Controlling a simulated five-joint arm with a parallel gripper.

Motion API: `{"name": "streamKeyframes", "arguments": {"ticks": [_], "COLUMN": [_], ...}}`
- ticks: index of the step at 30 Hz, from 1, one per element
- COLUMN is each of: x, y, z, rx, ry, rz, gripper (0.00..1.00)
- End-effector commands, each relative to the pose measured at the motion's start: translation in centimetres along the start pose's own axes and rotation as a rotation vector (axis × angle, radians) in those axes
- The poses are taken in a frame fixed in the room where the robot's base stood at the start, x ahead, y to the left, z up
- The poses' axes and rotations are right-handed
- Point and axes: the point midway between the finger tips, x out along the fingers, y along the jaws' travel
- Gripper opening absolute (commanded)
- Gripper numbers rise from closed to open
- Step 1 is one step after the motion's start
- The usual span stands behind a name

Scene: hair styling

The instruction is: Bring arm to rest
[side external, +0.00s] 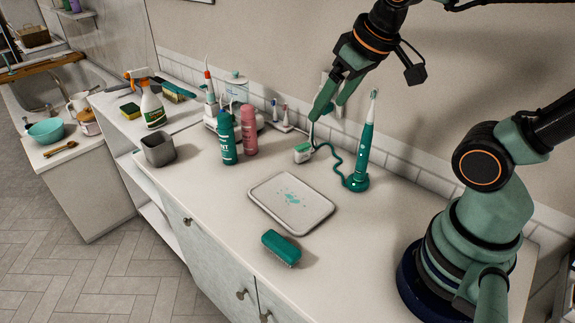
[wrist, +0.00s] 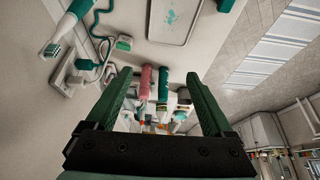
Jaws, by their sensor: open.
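My gripper (side external: 328,102) hangs above the back part of the white counter (side external: 210,180), its green fingers pointing down. In the wrist view my gripper (wrist: 158,85) shows two green fingers spread wide apart with nothing held between them. In the side view the fingers are near a small white and green item (side external: 302,152) by the wall, whose exact contact with them I cannot tell. My green arm rises from its base at the right, with the forearm reaching left over the counter.
A teal electric toothbrush (side external: 364,150) stands upright on its base, with a coiled cord. Teal (side external: 226,138) and pink (side external: 249,130) bottles stand left of it. A tray (side external: 290,203) and a teal brush (side external: 281,246) lie in front. A grey cup (side external: 158,150) stands at the left edge.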

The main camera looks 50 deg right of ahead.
Motion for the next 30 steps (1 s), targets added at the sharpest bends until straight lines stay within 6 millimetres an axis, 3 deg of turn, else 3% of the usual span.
{"name": "streamKeyframes", "arguments": {"ticks": [6,30], "x": [-0.25,-0.26], "y": [-0.5,-0.48], "z": [1.04,1.02], "rx": [-0.015,-0.014], "ry": [0.036,0.036], "rz": [-0.008,-0.008], "gripper": [0.87,0.87]}}
